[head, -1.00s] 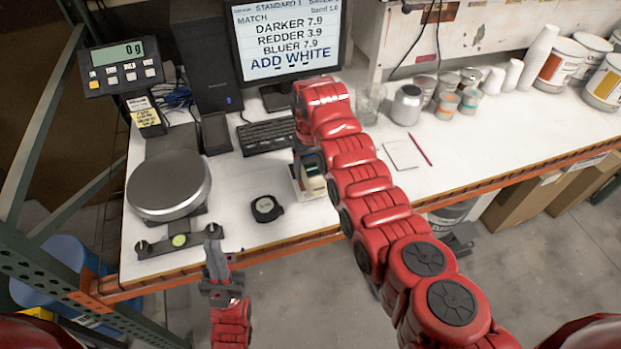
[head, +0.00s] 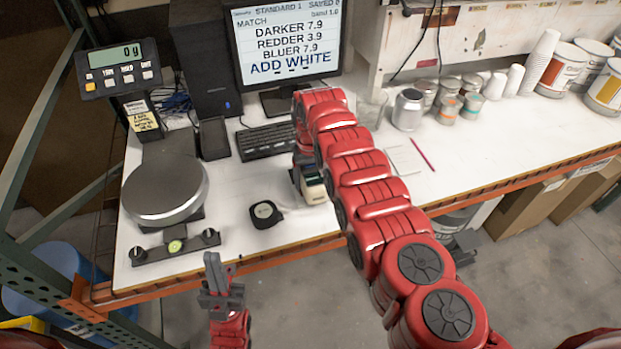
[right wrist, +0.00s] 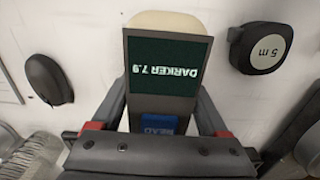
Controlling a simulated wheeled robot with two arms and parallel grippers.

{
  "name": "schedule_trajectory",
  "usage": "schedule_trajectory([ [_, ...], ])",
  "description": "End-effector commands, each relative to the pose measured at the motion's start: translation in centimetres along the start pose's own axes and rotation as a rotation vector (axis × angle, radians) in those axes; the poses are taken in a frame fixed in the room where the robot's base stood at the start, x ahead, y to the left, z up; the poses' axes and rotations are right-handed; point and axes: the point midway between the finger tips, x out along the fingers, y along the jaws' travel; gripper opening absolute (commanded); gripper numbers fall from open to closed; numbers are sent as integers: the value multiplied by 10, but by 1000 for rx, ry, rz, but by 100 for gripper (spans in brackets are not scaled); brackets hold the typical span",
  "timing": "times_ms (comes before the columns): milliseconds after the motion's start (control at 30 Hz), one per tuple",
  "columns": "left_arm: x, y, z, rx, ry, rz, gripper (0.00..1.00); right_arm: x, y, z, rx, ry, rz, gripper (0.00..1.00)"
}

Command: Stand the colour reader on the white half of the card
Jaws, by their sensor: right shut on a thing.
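The colour reader (right wrist: 167,95) is a grey and cream device with a dark green screen reading "DARKER 7.9" and a blue READ button. My right gripper (right wrist: 155,125) is shut on it, one finger on each side. In the head view the reader's cream end (head: 315,190) shows below my right arm, over the front of the white bench; whether it touches the surface I cannot tell. I cannot make out the black-and-white card; the reader and arm may hide it. My left gripper (head: 223,280) is empty in front of the bench edge, its opening unclear.
A black tape measure (head: 265,214) lies left of the reader. A scale (head: 165,190) stands at the left, with a dark bar-shaped stand (head: 175,247) before it. A keyboard (head: 265,141) lies behind. A notepad (head: 405,160) and pink pencil (head: 423,154) lie right of my arm.

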Motion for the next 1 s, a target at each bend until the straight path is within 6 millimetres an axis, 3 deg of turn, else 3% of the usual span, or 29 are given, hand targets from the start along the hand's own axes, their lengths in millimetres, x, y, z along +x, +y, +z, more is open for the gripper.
schedule_trajectory([
  [67, -4, 0, 1, 0, 0, 0, 0, 3, 0, -1, 0, 2, 0, 0],
  [100, -2, 0, 0, 0, 0, 0, 0, 2, 0, 0, 0, 1, 0, 85],
  [200, -2, 0, 0, 0, 0, 0, 0, 2, 0, 0, 0, 1, 0, 100],
  [633, 4, 0, -1, 0, 0, 0, 0, -7, 0, -1, 0, 3, 0, 100],
  [867, 17, -1, -3, 0, 0, 0, 0, -35, 0, -1, 0, 6, 0, 100],
  [1000, -2, 0, 0, 0, 0, 0, 0, -57, 0, -2, 0, 10, 0, 100],
])
